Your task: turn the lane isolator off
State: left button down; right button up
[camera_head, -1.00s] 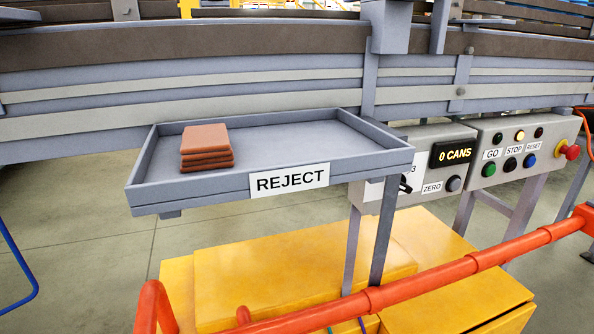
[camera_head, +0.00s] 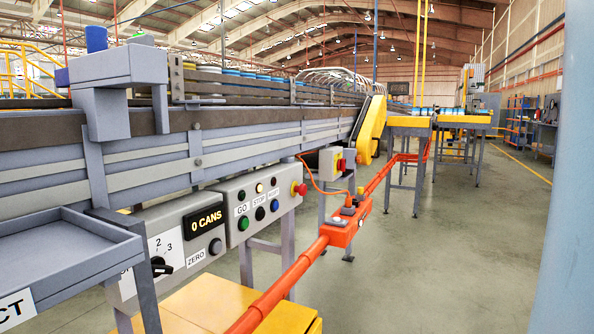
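A small grey box (camera_head: 328,168) with a red and yellow switch (camera_head: 341,164) on its front stands on a leg beside the conveyor, right of the control panels. It looks like the lane isolator, but no label on it can be read and its switch position is too small to tell. A rotary selector (camera_head: 160,267) with marks 2 and 3 sits on the nearer panel, left of the "0 CANS" display (camera_head: 203,222). Neither of my grippers is in view.
A panel (camera_head: 252,205) with GO and STOP buttons and a red mushroom button (camera_head: 299,189) stands before the conveyor (camera_head: 60,165). An orange rail (camera_head: 290,280) with an orange box (camera_head: 343,226) runs along the front. The reject tray (camera_head: 60,260) is at left. Floor at right (camera_head: 450,250) is clear.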

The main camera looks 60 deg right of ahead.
aim_at(340, 163)
jog(key=z, duration=2.1)
jog(key=i+l+u, duration=0.1)
jog(key=u, duration=0.9)
jog(key=i+l+u, duration=0.2)
jog(key=l, duration=0.15)
jog(key=i+l+u, duration=0.1)
jog(key=l+u, duration=0.15)
jog(key=l, duration=0.15)
jog(key=i+l+u, duration=0.2)
jog(key=l, duration=0.2)
jog(key=l+u, duration=0.2)
jog(key=l, duration=0.2)
